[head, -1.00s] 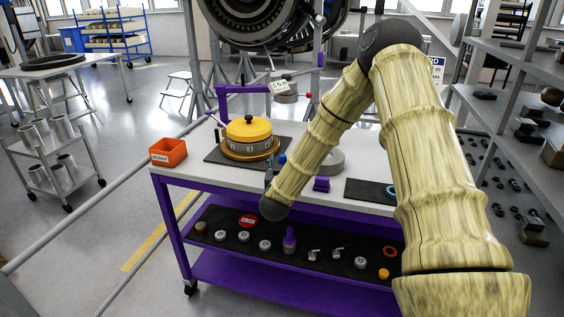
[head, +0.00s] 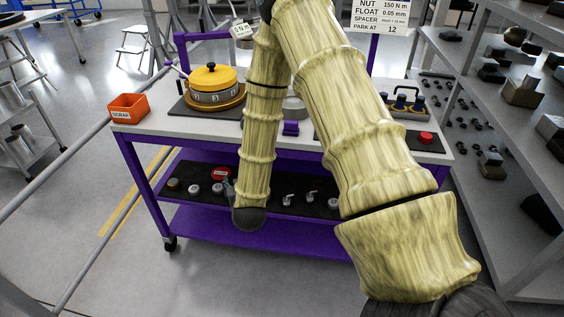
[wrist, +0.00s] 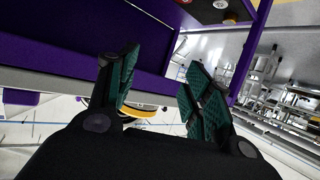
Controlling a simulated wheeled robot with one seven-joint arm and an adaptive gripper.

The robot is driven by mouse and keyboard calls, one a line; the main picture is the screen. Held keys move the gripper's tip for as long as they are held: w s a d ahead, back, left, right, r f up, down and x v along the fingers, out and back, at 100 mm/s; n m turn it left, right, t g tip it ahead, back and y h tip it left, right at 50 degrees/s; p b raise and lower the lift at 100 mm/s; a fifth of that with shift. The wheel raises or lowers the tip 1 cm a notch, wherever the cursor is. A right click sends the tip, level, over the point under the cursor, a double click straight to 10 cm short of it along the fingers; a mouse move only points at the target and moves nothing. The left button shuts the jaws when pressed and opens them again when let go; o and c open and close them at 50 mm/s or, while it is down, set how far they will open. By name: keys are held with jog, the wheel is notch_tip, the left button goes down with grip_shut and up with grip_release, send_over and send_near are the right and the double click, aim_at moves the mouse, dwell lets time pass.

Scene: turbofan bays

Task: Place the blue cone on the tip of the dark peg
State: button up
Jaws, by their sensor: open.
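My gripper (wrist: 162,82) is open and empty in the wrist view, its two dark green pads spread apart. In the head view only a small part of it (head: 228,188) shows, in front of the cart's lower shelf; my arm hides the rest. I cannot pick out the blue cone in either view. I cannot pick out the dark peg for certain either. Small dark blue pieces (head: 400,102) stand in a tray (head: 420,115) at the back right of the cart top, but I cannot tell their shape.
The white-topped purple cart (head: 175,126) bears a yellow-lidded round fixture (head: 212,77) on a dark mat. An orange scrap bin (head: 128,107) is at its left corner. A dark lower shelf (head: 268,195) holds small parts. Grey shelving (head: 500,100) stands at the right.

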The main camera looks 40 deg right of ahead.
jog(key=s+a+f+n+g+y, duration=0.1)
jog(key=s+a+f+g+y, duration=0.15)
jog(key=s+a+f, duration=0.45)
jog(key=s+a+f+n+g+y, duration=0.2)
jog(key=s+f+g, duration=0.2)
jog(key=s+f, duration=0.75)
jog(key=s+a+f+g, duration=0.1)
jog(key=s+f+g, duration=0.1)
jog(key=s, duration=0.8)
jog(key=s+a+f+g, duration=0.2)
jog(key=s+g, duration=0.2)
jog(key=s, duration=0.5)
jog(key=shift+s+a+f+n+y, duration=0.25)
jog(key=shift+s+f+n+y, duration=0.1)
jog(key=shift+y, duration=0.1)
